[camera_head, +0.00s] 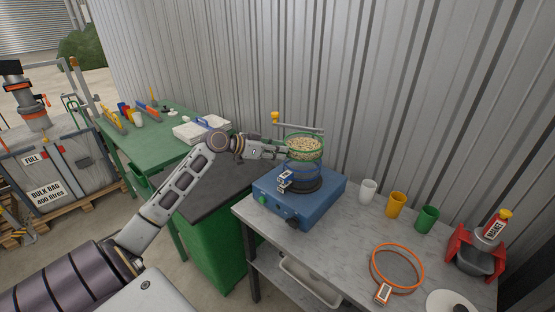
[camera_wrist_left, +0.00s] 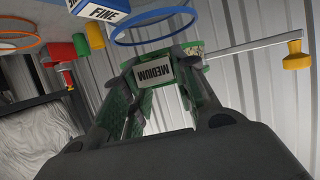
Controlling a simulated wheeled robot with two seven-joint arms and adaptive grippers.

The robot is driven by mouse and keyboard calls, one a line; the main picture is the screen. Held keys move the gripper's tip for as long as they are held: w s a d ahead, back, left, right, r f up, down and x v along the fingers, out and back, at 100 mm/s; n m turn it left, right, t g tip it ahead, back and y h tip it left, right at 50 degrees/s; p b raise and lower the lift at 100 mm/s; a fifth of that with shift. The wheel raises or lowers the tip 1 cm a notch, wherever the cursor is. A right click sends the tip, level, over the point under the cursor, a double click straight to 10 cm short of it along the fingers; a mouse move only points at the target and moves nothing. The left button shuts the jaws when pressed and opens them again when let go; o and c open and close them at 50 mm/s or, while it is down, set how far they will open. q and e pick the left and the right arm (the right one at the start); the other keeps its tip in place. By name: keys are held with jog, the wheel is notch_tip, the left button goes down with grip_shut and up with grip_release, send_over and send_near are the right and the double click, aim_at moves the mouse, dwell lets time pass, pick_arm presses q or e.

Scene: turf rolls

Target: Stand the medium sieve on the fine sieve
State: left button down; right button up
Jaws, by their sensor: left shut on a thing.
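The green medium sieve (camera_head: 304,149), holding pale grains, is in my left gripper (camera_head: 284,152). Its MEDIUM label (camera_wrist_left: 154,74) is between the fingers in the left wrist view, where my left gripper (camera_wrist_left: 155,85) is shut on it. The blue fine sieve (camera_head: 306,168) stands on the blue shaker (camera_head: 323,208), with a dark round part below it. Its FINE label (camera_wrist_left: 103,10) and blue rim (camera_wrist_left: 165,27) show in the wrist view. The medium sieve is above the fine sieve; I cannot tell whether they touch. My right gripper is out of view.
An arm with a yellow knob (camera_head: 275,117) stands just behind the sieves. White, orange and green cups (camera_head: 428,219) are to the right. An orange sieve (camera_head: 373,271) lies at the front right, near a red stand (camera_head: 461,250). The corrugated wall is close behind.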

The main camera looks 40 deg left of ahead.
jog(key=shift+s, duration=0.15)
pick_arm(q)
jog(key=shift+f, duration=0.25)
notch_tip(320, 180, down, 3)
jog(key=shift+f, duration=0.1)
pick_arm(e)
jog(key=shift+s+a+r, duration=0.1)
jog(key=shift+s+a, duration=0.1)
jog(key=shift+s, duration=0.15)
pick_arm(q)
jog(key=c, duration=1.1)
grip_release()
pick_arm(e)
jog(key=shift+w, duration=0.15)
